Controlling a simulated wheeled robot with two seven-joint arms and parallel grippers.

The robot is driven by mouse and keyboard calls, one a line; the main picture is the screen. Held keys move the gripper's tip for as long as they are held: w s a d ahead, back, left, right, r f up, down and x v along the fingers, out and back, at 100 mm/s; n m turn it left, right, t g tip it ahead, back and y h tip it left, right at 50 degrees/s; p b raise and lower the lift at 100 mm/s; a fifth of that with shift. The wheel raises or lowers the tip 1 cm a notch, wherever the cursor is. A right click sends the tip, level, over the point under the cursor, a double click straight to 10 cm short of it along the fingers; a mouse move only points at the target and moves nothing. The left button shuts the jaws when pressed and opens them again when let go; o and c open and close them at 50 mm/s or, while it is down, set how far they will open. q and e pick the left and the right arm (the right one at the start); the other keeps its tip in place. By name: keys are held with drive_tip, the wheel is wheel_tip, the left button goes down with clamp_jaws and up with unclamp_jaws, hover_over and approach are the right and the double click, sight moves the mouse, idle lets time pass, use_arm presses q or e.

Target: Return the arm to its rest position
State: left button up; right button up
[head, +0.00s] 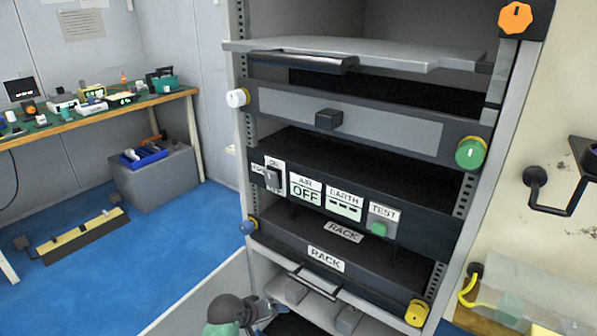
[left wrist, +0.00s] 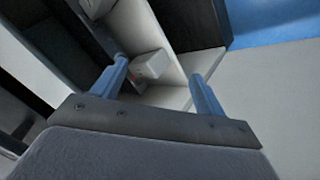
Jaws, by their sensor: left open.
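My left arm (head: 228,312) comes in low in the head view, in front of the lower left of the rack. In the left wrist view my left gripper (left wrist: 158,72) is open, its two blue-grey fingers apart. A small pale block (left wrist: 150,65) with a red mark shows behind the gap, close to the left finger. I cannot tell whether they touch. Nothing is clearly held. My right gripper is in neither view.
The rack (head: 244,120) holds stacked units, with a panel of labels and switches and a front unit marked RACK (head: 327,259). A low shelf carries grey blocks (head: 348,318). A workbench (head: 100,112) with tools stands far left.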

use_arm(q)
drive_tip(key=s+a+r+m+g+y+p, duration=0.1)
drive_tip(key=s+a+r+m+y+p, duration=0.15)
drive_tip(key=s+r+p, duration=0.65)
drive_tip(key=s+a+r+m+g+y+p, duration=0.15)
drive_tip(key=s+a+r+p, duration=0.35)
drive_tip(key=s, duration=0.9)
drive_tip(key=s+d+r+g+p, duration=0.1)
drive_tip(key=s+p, duration=0.3)
drive_tip(key=s, duration=0.7)
drive_tip(key=shift+d+r, duration=0.3)
drive_tip(key=shift+d, duration=0.15)
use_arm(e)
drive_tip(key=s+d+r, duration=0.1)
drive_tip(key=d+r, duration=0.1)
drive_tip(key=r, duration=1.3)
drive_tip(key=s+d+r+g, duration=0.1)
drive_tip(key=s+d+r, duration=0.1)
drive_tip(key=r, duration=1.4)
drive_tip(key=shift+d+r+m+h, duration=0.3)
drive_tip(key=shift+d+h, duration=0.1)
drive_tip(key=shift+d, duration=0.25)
use_arm(q)
drive_tip(key=shift+g, duration=0.25)
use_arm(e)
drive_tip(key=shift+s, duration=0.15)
